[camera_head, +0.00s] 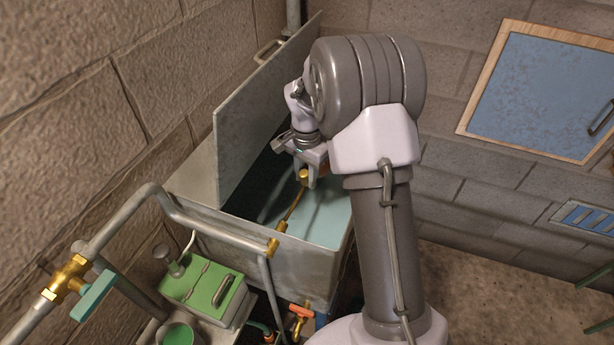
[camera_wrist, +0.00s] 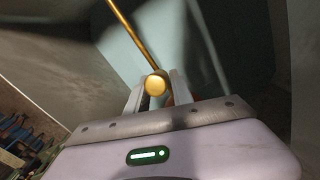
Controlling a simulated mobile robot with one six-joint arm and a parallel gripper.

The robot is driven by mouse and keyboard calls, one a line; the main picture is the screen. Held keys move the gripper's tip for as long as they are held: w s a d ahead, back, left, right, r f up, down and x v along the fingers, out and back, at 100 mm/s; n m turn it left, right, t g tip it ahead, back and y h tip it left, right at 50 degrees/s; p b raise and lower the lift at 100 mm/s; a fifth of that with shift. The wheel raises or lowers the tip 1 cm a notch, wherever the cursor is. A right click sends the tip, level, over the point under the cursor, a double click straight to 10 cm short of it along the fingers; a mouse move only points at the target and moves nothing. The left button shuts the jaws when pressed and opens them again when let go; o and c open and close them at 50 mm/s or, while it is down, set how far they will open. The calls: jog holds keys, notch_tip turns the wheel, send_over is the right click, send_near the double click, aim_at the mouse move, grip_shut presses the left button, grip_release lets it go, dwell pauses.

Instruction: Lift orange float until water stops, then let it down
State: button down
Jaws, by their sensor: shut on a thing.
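The metal tank (camera_head: 325,270) holds pale blue-green water (camera_head: 325,212). A brass float arm (camera_head: 292,208) slants up from a brass valve (camera_head: 277,243) at the near wall to a round brass end (camera_head: 304,175). My gripper (camera_head: 307,182) is inside the tank at that end. In the wrist view my gripper (camera_wrist: 157,92) has its fingers on either side of the brass end (camera_wrist: 156,84). Slivers of the orange float (camera_wrist: 170,101) show behind it between the fingers; the rest is hidden. My gripper is shut on the float. I cannot tell whether water is running.
A raised lid (camera_head: 262,115) stands along the tank's left side. A grey pipe (camera_head: 205,220) with a teal-handled valve (camera_head: 93,296) runs at the front left. A green-topped box (camera_head: 203,288) stands before the tank. An orange-handled tap (camera_head: 300,311) is below it.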

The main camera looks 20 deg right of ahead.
aim_at(303, 185)
notch_tip(303, 185, down, 2)
jog(key=shift+a+f+b, duration=0.1)
jog(key=shift+b, duration=0.6)
jog(key=shift+s+a+f+b, duration=0.1)
jog(key=shift+a+f+b, duration=0.05)
jog(key=shift+f+b, duration=0.25)
jog(key=c, duration=1.6)
grip_release()
jog(key=o, duration=0.5)
jog(key=shift+s+a+r, duration=0.1)
jog(key=shift+a, duration=0.2)
jog(key=shift+d, duration=0.1)
jog(key=shift+d, duration=0.1)
jog(key=shift+r, duration=0.35)
notch_tip(303, 185, up, 17)
jog(key=p, duration=0.2)
jog(key=shift+f+p, duration=0.15)
jog(key=shift+p, duration=0.15)
